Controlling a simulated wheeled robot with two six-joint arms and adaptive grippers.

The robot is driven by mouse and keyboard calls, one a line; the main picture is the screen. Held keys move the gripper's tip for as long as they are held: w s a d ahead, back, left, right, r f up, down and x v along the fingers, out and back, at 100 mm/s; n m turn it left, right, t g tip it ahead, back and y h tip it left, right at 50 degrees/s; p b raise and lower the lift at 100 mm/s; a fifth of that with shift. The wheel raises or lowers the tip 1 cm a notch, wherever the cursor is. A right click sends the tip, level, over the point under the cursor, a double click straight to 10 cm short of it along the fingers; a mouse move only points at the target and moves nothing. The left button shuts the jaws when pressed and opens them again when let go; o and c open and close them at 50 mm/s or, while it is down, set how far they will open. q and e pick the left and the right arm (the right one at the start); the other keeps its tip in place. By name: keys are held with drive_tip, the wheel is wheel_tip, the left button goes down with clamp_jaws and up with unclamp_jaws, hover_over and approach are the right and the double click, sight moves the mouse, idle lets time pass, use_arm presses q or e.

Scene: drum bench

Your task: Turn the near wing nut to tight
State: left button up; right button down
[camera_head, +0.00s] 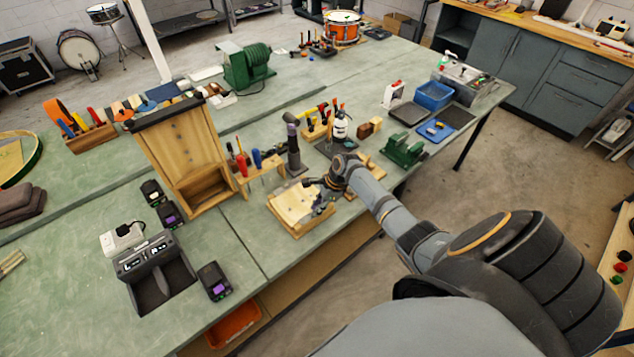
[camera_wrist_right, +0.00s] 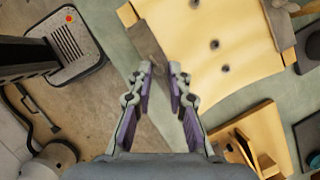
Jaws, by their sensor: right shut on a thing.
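A wooden fixture (camera_head: 284,218) with a pale curved sheet on top stands near the front edge of the bench. In the right wrist view the pale sheet (camera_wrist_right: 235,60) fills the upper right and has several dark holes. My right gripper (camera_head: 318,190) is at the fixture's right side, low and close to it. In the right wrist view its fingers (camera_wrist_right: 161,72) are a short gap apart, with their tips beside the fixture's corner. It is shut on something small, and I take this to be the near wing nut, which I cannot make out. My left gripper is not in view.
A tool rack with screwdrivers (camera_head: 257,165) stands just behind the fixture. A tall wooden stand (camera_head: 176,150) is to its left. A green vise (camera_head: 402,150) and a blue bin (camera_head: 433,96) are to the right.

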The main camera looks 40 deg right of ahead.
drive_tip(key=shift+s+f, duration=0.25)
idle(0.5)
drive_tip(key=c, duration=1.4)
unclamp_jaws()
drive_tip(key=shift+a, duration=0.1)
drive_tip(key=shift+r, duration=0.1)
drive_tip(key=shift+w, duration=0.1)
drive_tip(key=shift+d+r, duration=0.2)
drive_tip(key=shift+r, duration=0.1)
drive_tip(key=shift+v, duration=5.7)
